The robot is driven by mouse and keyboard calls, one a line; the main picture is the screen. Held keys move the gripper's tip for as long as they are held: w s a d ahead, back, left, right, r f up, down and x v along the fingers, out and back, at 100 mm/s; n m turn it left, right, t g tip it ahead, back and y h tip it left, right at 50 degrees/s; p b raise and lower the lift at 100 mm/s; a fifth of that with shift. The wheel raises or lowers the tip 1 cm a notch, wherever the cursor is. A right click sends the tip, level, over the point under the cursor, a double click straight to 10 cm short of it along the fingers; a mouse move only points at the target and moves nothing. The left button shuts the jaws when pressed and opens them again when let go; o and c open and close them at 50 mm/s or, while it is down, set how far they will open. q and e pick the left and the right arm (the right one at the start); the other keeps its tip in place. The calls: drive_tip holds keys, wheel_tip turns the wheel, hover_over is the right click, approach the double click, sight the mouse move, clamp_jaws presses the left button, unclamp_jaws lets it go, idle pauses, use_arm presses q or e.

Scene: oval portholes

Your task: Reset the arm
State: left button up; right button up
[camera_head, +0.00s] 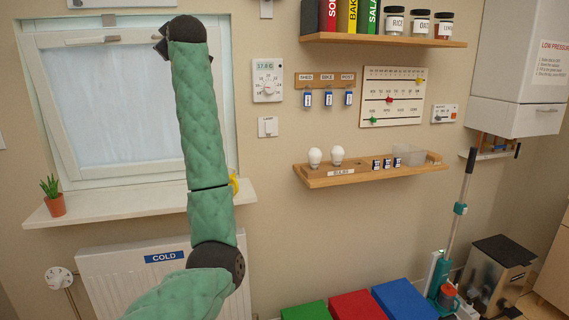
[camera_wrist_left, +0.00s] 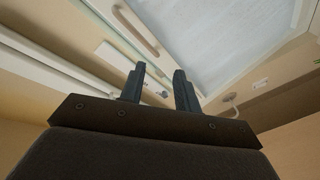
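My left arm, in a green quilted cover (camera_head: 197,120), reaches up in front of the window in the head view. Its dark gripper (camera_head: 160,42) is at the top, in front of the window's upper part, and only partly shows. In the left wrist view the two dark fingers of the left gripper (camera_wrist_left: 160,84) stand apart with nothing between them. Beyond them are the white window frame and a handle-like bar (camera_wrist_left: 135,30). My right gripper is not in view.
The window (camera_head: 100,100) has its sash leaning inward. A sill (camera_head: 130,208) holds a potted plant (camera_head: 53,197) and a yellow thing partly behind my arm. A radiator (camera_head: 120,275) stands below. Shelves (camera_head: 370,172) and wall panels are to the right.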

use_arm(q)
drive_tip(key=s+d+f+m+g+h, duration=0.1)
drive_tip(key=s+d+f+m+h, duration=0.35)
drive_tip(key=s+f, duration=0.85)
drive_tip(key=s+d+f+m+g+h, duration=0.25)
drive_tip(key=s+d+f+m, duration=0.3)
drive_tip(key=f, duration=1.55)
drive_tip(key=s+d+f+m+g+h, duration=0.1)
drive_tip(key=s+d+f+m+h, duration=0.6)
drive_tip(key=f, duration=1)
drive_tip(key=s+f+g+y, duration=0.1)
drive_tip(key=s+f+g, duration=0.3)
drive_tip(key=s+f, duration=1.3)
drive_tip(key=s+f+g+y, duration=0.1)
drive_tip(key=s+f+g, duration=0.4)
drive_tip(key=s+f, duration=1.2)
drive_tip(key=s, duration=0.6)
drive_tip(key=shift+a+f+y, duration=0.15)
drive_tip(key=shift+f+y, duration=0.25)
